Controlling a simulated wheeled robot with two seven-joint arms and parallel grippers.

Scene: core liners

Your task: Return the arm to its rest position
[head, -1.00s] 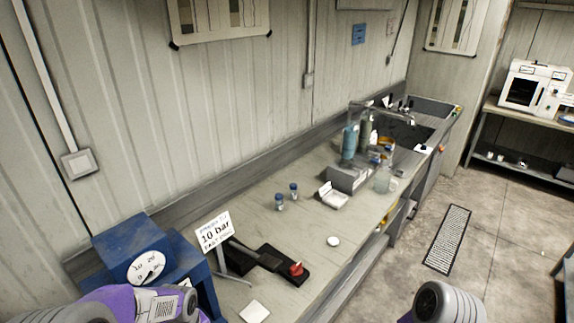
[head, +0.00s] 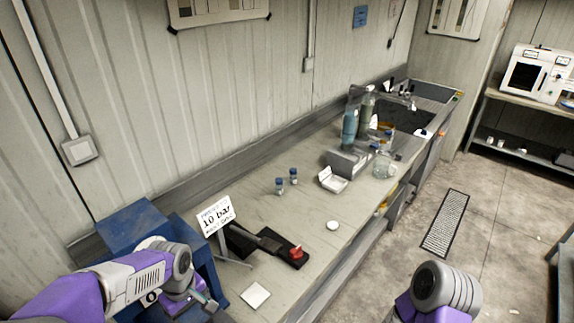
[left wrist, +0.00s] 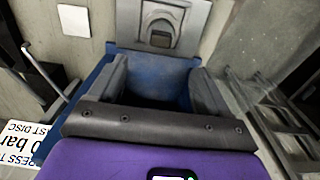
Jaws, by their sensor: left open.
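My left arm (head: 130,283) comes in from the lower left in the head view, bent in front of the blue press box (head: 128,232). In the left wrist view my left gripper (left wrist: 162,88) is open, its two dark fingers wide apart with nothing between them. Behind the fingers is the blue box, which also shows in that view (left wrist: 95,80). In the head view the left fingers are not clear. A purple and grey part of my right arm (head: 443,290) is at the bottom right; its gripper is out of view.
A "10 bar" sign (head: 216,215) stands beside the blue box, near a dark device with a red knob (head: 296,252). A white square (head: 255,295), small bottles (head: 280,186), a white open box (head: 333,180) and a sink (head: 400,115) are along the bench.

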